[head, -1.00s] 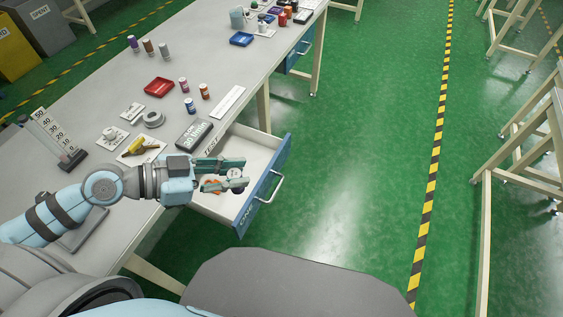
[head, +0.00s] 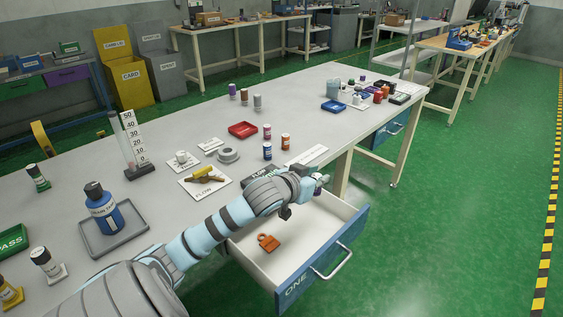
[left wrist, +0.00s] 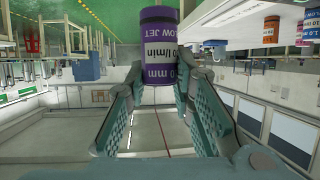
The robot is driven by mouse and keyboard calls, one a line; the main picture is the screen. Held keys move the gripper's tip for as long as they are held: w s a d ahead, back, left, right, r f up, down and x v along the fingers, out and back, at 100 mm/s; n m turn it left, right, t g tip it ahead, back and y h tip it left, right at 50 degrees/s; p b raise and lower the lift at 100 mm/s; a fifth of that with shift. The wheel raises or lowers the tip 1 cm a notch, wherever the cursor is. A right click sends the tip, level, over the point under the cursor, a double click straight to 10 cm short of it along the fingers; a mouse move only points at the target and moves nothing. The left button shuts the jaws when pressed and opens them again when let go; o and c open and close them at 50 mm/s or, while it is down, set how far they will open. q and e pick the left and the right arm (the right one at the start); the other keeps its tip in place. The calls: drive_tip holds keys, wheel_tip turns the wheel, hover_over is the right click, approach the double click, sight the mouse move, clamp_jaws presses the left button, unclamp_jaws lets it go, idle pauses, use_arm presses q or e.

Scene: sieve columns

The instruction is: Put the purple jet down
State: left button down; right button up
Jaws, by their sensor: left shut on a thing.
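My left gripper (head: 319,182) is out over the far end of the open drawer in the head view. In the left wrist view it is shut on the purple jet (left wrist: 158,48), a purple cylinder with a pale label band and a dark end. The jet sits between the fingertips, clear of any surface that I can make out. In the head view the gripper mostly hides it. My right gripper is not in view.
The open drawer (head: 333,252) holds an orange padlock (head: 268,243). On the grey bench stand a red tray (head: 243,130), a blue jet (head: 267,151), an orange jet (head: 285,142) and a white strip (head: 306,155). A bottle on a grey tray (head: 128,240) stands nearer.

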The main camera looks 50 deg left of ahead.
use_arm(q)
drive_tip(key=a+n+y+b, duration=0.1)
drive_tip(key=a+n+y, duration=0.1)
drive_tip(key=a, duration=0.1)
drive_tip(key=b, duration=0.8)
hover_over(304, 234)
drive_tip(key=shift+g, duration=0.4)
wheel_tip(304, 234, down, 18)
drive_tip(key=shift+f, duration=0.15)
drive_tip(key=shift+f+b, duration=0.35)
drive_tip(key=shift+f, duration=0.4)
drive_tip(key=shift+w+f, duration=0.1)
drive_tip(key=shift+f, duration=0.1)
drive_tip(key=shift+r, duration=0.1)
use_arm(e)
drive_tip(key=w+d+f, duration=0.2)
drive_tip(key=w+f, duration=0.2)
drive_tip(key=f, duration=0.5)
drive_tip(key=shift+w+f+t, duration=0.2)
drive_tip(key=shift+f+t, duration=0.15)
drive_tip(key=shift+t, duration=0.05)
use_arm(q)
drive_tip(key=c, duration=1.4)
unclamp_jaws()
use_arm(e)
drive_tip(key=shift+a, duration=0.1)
